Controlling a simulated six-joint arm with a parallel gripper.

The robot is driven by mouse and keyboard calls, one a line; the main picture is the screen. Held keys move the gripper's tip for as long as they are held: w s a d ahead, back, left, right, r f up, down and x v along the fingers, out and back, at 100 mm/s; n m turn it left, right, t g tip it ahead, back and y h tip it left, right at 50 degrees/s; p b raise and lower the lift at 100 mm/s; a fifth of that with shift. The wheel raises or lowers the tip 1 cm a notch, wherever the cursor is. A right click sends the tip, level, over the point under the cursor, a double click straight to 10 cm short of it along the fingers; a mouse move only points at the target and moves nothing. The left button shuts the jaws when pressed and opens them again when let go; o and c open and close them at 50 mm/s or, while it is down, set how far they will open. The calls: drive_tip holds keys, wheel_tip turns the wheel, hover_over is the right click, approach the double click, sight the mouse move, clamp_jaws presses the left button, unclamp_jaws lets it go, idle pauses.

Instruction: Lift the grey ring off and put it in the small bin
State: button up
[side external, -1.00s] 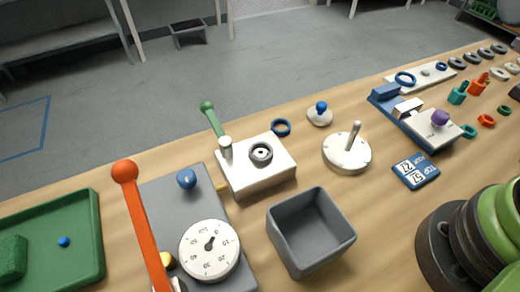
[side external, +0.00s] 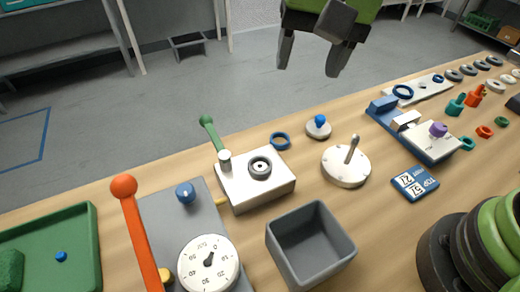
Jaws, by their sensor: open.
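A dark grey ring (side external: 260,167) sits on top of the white square block (side external: 266,190), around a small light centre. A green-knobbed lever (side external: 213,137) stands at the block's left corner. The small grey bin (side external: 337,252) stands open in front of the block, to its right, and looks empty. My gripper (side external: 309,66) is at the top of the view, pointing down. Its two dark fingers are apart with nothing between them. It is well above the table, up and to the right of the ring.
A grey panel with a dial (side external: 208,263) and an orange-knobbed lever (side external: 138,226) stands left of the bin. A blue ring (side external: 280,141), a blue-knobbed disc (side external: 318,127) and a white disc with a lever (side external: 346,166) lie behind and right. A green tray (side external: 81,226) is far left.

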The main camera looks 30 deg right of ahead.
drive_tip(key=g+h, duration=0.1)
hover_over(259, 168)
wheel_tip(259, 168, down, 9)
drive_tip(key=f, duration=0.4)
drive_tip(key=shift+s+f, duration=0.25)
drive_tip(key=shift+s, duration=0.05)
drive_tip(key=f, duration=0.5)
drive_tip(key=shift+w+f, duration=0.25)
drive_tip(key=shift+f, duration=0.15)
drive_tip(key=c, duration=0.6)
